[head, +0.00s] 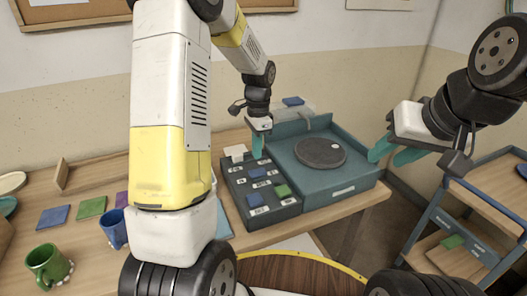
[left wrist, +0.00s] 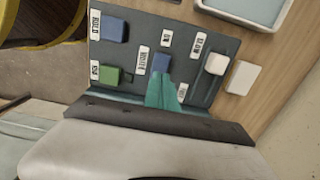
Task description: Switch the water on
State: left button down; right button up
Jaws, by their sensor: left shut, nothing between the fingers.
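A dark control panel (head: 240,184) on the bench carries several coloured blocks with white labels. The blue block (left wrist: 161,63) beside the WATER label (left wrist: 142,60) is in the middle of the panel; it also shows in the head view (head: 258,174). My left gripper (head: 257,150) points down over the panel, shut and empty. In the left wrist view, its teal fingertips (left wrist: 162,82) overlap the near edge of that blue block; I cannot tell whether they touch it. My right gripper (head: 388,153) is raised right of the wheel unit, its teal fingers apart and empty.
Another blue block (left wrist: 113,30) sits beside HOLD, with a green block (left wrist: 109,75) and a white block (left wrist: 216,63) nearby. A round wheel (head: 320,152) sits in a teal basin right of the panel. Mugs (head: 47,264) stand left; a blue cart (head: 457,215) stands right.

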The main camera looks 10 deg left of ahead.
pick_arm(q)
notch_tip(320, 180, up, 8)
send_over(253, 172)
jog(key=d, duration=0.2)
jog(key=shift+w, duration=0.25)
jog(key=shift+a, duration=0.1)
jog(key=shift+s+a, duration=0.15)
jog(key=shift+a, duration=0.45)
jog(key=f, duration=1.4)
jog(key=shift+s+a, duration=0.15)
jog(key=shift+a, duration=0.05)
